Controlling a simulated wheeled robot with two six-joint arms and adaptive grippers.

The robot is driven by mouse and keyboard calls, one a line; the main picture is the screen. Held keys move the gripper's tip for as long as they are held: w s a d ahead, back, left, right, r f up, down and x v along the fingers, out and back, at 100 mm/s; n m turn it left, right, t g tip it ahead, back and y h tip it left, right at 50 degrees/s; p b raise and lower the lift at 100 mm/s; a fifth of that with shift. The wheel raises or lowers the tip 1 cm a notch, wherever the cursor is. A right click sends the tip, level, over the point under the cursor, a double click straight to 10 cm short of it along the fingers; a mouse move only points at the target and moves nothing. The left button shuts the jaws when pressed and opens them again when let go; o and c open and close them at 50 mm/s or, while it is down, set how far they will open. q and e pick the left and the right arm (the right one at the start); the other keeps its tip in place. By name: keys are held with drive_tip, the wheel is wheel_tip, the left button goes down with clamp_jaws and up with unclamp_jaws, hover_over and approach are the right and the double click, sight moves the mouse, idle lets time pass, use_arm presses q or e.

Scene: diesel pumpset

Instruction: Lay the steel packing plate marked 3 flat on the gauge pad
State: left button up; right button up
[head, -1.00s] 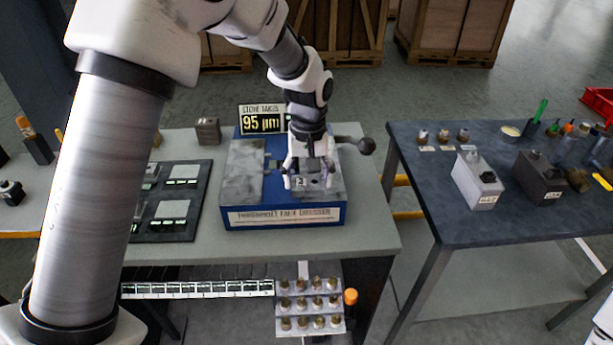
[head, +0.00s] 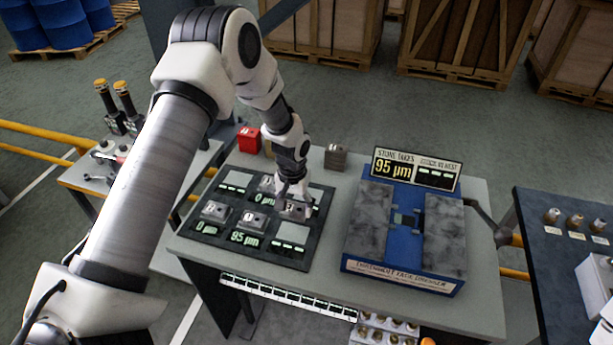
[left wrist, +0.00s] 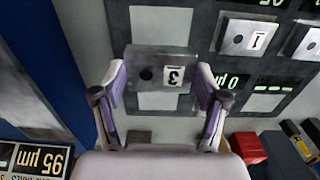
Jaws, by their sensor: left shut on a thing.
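My left gripper (head: 292,196) is shut on the steel packing plate marked 3 (left wrist: 158,70), a grey block with a dark round hole and a white label. The plate (head: 296,211) is over the right side of the dark gauge board (head: 222,246). In the left wrist view it lies between both fingers (left wrist: 160,88), with a pale bare pad (left wrist: 160,28) on one side and another (left wrist: 158,101) on the other. I cannot tell whether the plate touches the board. Plate 1 (left wrist: 243,38) and other plates (head: 215,211) rest on neighbouring pads. My right gripper is out of view.
The blue dresser (head: 402,282) stands right of the board, its sign (head: 415,169) reading 95 µm. A grey block (head: 335,158) and a red block (head: 249,139) stand at the table's back. A dark table (head: 560,255) is at the right.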

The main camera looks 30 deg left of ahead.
sight(292, 219)
use_arm(q)
drive_tip(key=shift+s, duration=0.6)
drive_tip(key=shift+s+d+f+p, duration=0.1)
drive_tip(key=shift+s+f+p, duration=0.05)
drive_tip(key=shift+s+p, duration=0.15)
drive_tip(key=shift+d, duration=0.25)
drive_tip(key=shift+w+a+f, duration=0.1)
drive_tip(key=shift+a+f, duration=0.1)
wheel_tip(292, 219, down, 3)
drive_tip(key=shift+d+f+b, duration=0.15)
drive_tip(key=shift+b, duration=1.05)
drive_tip(key=shift+f, duration=0.6)
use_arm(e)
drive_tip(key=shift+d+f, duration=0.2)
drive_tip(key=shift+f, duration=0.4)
use_arm(q)
drive_tip(key=shift+r, duration=0.1)
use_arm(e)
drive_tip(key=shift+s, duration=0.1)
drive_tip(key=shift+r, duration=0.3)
